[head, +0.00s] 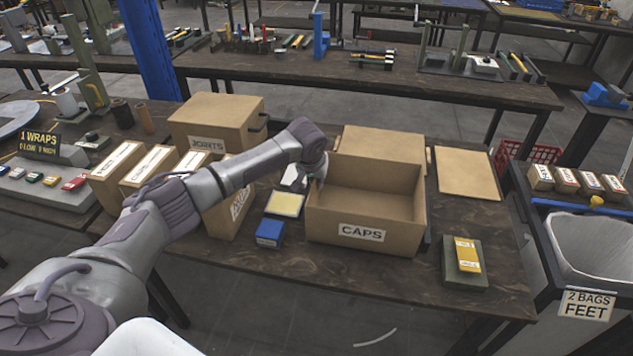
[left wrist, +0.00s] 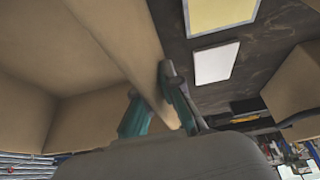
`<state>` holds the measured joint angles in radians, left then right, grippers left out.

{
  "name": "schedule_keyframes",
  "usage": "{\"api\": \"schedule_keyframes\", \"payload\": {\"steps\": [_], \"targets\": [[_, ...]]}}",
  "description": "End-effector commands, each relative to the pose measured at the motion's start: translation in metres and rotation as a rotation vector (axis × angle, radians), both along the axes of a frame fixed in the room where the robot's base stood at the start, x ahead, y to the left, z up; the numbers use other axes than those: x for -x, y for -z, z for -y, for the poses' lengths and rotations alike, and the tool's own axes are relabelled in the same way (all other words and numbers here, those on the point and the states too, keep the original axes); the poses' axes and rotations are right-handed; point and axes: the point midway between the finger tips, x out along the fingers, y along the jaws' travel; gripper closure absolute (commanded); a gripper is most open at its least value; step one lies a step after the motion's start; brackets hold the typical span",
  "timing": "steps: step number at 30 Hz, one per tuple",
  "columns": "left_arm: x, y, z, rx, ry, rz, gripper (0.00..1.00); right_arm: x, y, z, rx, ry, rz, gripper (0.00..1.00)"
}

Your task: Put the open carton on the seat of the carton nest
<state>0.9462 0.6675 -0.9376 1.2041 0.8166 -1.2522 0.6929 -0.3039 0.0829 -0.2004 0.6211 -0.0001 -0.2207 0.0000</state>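The open carton (head: 363,210), a brown box marked CAPS, stands upright and appears empty on the dark table. Its inside and one wall fill much of the left wrist view (left wrist: 60,60). My left gripper (head: 318,172) is at the carton's left wall. In the left wrist view its teal fingers (left wrist: 155,98) lie on either side of that wall and appear closed on it. I cannot clearly identify the carton nest. A flat tan panel (head: 468,173) lies right of the carton; I cannot tell whether it is the nest's seat or a lid. My right gripper is not seen.
A closed JOINTS carton (head: 215,120) and several labelled cartons stand to the left. A yellow-topped pad (head: 284,204) and blue box (head: 269,233) lie left. A green block (head: 465,275) bears a yellow packet at right.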

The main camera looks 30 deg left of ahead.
Motion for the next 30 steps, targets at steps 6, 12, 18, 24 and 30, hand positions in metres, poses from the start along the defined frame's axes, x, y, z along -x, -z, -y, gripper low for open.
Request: {"api": "schedule_keyframes", "payload": {"steps": [6,12,18,24,30], "targets": [[-0.001,0.0,0.0,0.002,0.0,0.003,1.0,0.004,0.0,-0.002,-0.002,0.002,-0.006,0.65],[0.0,0.004,0.0,0.002,0.0,0.002,1.0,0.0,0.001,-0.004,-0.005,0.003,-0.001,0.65],[0.0,0.008,0.001,0.003,0.0,0.002,1.0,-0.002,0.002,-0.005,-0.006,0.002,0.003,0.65],[-0.001,0.009,0.001,0.001,0.001,0.002,0.84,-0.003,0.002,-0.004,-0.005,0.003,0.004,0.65],[0.0,0.01,0.0,0.001,0.0,0.001,0.65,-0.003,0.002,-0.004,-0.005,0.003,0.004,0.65]]}}
